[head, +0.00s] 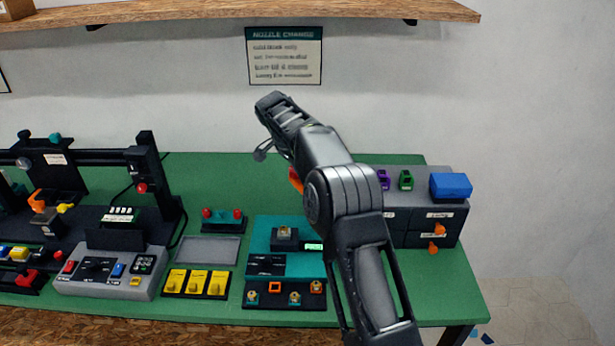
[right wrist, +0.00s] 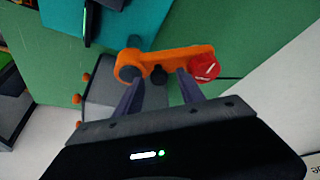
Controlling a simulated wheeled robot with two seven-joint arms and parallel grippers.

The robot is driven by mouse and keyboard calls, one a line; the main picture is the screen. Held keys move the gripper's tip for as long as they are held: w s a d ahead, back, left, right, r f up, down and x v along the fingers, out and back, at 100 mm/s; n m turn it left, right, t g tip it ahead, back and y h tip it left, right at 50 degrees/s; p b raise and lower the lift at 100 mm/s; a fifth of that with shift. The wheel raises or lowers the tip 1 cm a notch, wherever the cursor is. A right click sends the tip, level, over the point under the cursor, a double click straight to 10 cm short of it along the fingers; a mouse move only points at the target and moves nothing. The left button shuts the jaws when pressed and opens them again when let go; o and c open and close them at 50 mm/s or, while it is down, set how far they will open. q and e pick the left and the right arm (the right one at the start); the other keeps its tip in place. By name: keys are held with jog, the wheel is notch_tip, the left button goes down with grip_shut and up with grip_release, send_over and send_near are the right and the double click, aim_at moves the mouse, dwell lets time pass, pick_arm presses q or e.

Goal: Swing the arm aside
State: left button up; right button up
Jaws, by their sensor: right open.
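An orange swing arm (right wrist: 165,60) shows in the right wrist view, with a dark round end at its left, a red knob (right wrist: 204,68) at its right and a dark peg (right wrist: 158,75) between. In the head view only an orange bit of it (head: 296,180) seems to show behind my right arm. My right gripper (right wrist: 159,78) is open, its fingertips close to the orange arm with the dark peg between them; I cannot tell whether they touch. In the head view my arm hides this gripper. My left gripper is in neither view.
A teal tray (head: 262,233) lies left of my right arm. A grey drawer cabinet (head: 425,213) with a blue box (head: 451,186) on top stands right. A control box (head: 108,280), yellow switches (head: 197,283) and a dark printer frame (head: 146,180) fill the left. The wall is behind.

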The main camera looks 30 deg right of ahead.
jog(key=shift+a+r, duration=0.25)
jog(key=shift+r, duration=0.3)
jog(key=p+v, duration=0.2)
jog(key=v, duration=0.4)
jog(key=shift+r, duration=0.35)
jog(key=shift+a+f, duration=0.1)
jog(key=shift+a, duration=0.05)
